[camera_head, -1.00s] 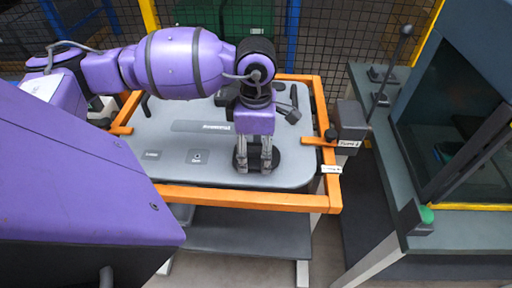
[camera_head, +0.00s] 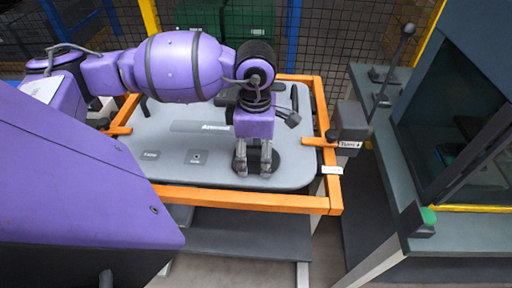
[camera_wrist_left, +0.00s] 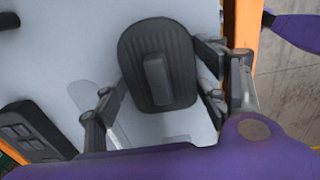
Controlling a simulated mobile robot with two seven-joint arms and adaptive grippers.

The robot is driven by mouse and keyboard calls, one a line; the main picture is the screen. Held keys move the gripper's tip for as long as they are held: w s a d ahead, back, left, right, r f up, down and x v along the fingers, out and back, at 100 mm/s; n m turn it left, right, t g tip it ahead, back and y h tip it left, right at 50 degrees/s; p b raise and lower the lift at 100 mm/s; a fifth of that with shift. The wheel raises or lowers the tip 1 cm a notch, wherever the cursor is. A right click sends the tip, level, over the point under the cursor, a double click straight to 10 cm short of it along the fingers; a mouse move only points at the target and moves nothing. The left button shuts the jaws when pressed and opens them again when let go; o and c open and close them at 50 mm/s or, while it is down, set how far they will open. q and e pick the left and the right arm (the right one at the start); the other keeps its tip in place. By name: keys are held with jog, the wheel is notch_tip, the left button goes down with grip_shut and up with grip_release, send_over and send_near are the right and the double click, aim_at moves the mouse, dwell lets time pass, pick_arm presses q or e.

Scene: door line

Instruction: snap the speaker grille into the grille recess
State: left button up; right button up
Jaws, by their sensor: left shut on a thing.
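The speaker grille (camera_wrist_left: 180,78) is a dark, ribbed, rounded plate with a raised bar in its middle in the left wrist view. My left gripper (camera_head: 253,168) is shut on it, with its fingers at the grille's two sides. In the head view the dark oval of the grille (camera_head: 275,158) shows around the fingertips, low over or on the right front part of the grey door panel (camera_head: 140,125). The grille recess cannot be told apart beneath it, nor can I tell whether the grille touches the panel.
An orange frame (camera_head: 235,199) surrounds the panel. A dark block with a label (camera_head: 348,127) stands at its right edge. A grey bench (camera_head: 440,240) with a green button (camera_head: 428,216) and a dark cabinet stand farther right. A dark part (camera_wrist_left: 32,130) with openings sits on the panel's left in the wrist view.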

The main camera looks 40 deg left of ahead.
pick_arm(q)
jog(key=shift+f, duration=0.1)
jog(key=o, duration=1.4)
notch_tip(320, 180, up, 12)
jog(key=shift+r, duration=0.1)
